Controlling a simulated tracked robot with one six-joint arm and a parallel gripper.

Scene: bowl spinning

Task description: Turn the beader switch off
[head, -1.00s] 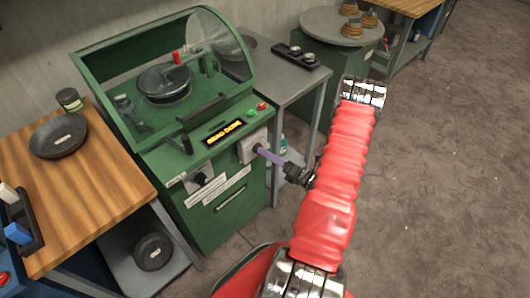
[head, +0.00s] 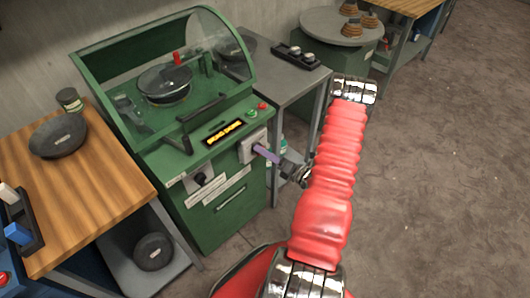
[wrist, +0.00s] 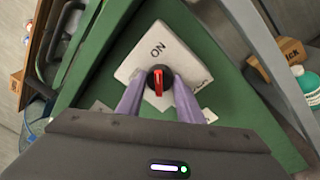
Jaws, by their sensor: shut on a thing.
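The beader is the green machine (head: 190,130) with a clear curved hood. Its switch (wrist: 158,76) has a black round base and a red handle, on a pale plate (wrist: 185,62) marked "ON". The plate also shows on the machine's front in the head view (head: 247,152). In the head view my gripper (head: 262,151) hides the switch.
A lit display (head: 224,133) and green and red buttons sit above the switch plate. A grey side table (head: 290,80) stands right of the machine. A wooden bench (head: 95,200) with a dark bowl (head: 58,134) is at left. The floor at right is clear.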

